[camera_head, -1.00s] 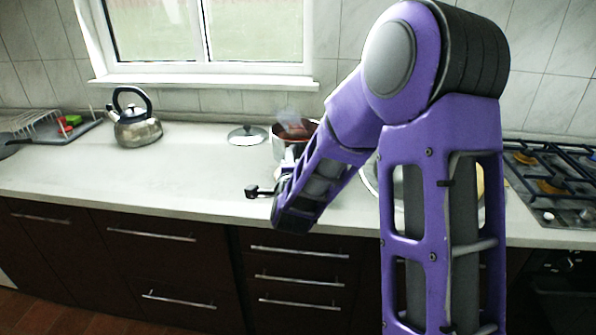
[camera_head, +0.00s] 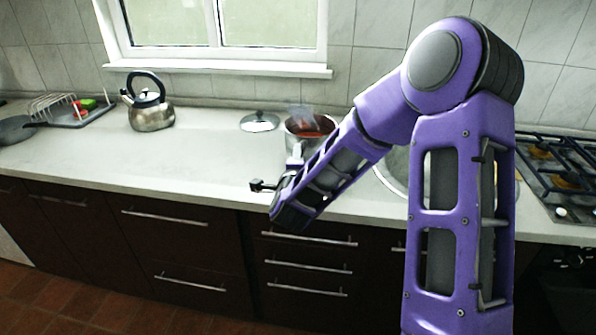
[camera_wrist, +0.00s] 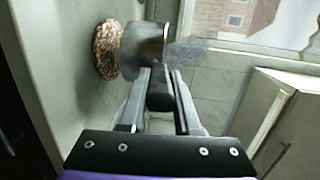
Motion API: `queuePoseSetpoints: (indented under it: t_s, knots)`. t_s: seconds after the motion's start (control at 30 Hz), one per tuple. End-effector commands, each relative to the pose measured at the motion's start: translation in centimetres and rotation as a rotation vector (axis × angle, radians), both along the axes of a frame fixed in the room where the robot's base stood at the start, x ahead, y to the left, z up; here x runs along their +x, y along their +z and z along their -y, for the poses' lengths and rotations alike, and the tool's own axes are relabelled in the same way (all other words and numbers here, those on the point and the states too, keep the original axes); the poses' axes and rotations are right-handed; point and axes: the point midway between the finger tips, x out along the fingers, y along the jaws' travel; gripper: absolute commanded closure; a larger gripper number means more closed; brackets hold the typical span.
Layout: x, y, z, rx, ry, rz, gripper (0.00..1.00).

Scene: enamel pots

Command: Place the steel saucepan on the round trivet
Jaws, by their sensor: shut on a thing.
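The steel saucepan (camera_head: 308,132) with reddish contents is level over the counter in the head view, partly behind my arm. In the wrist view the saucepan (camera_wrist: 143,47) shows from the side. The round speckled trivet (camera_wrist: 106,50) is right under its base in that view. I cannot tell whether base and trivet touch. My gripper (camera_wrist: 160,78) is shut on the dark handle (camera_wrist: 160,97). In the head view my gripper (camera_head: 295,160) is largely hidden by my forearm, and I cannot make out the trivet there.
A lid (camera_head: 260,122) lies just left of the saucepan. A kettle (camera_head: 151,108), a dish rack (camera_head: 62,108) and a dark pan (camera_head: 15,130) stand farther left. A sink (camera_head: 393,172) and gas hob (camera_head: 560,175) are on the right. The counter (camera_head: 200,150) between kettle and lid is clear.

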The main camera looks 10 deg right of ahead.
Motion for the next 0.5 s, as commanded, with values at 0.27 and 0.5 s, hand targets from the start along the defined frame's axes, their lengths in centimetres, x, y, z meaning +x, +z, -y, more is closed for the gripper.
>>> queuePoseSetpoints:
  t_s: [0.27, 0.5]
  knots:
    - [0.1, -3.1, 0.0, -0.001, -0.002, 0.007, 1.00]
    - [0.1, -3.8, 0.0, -0.002, -0.001, 0.012, 1.00]
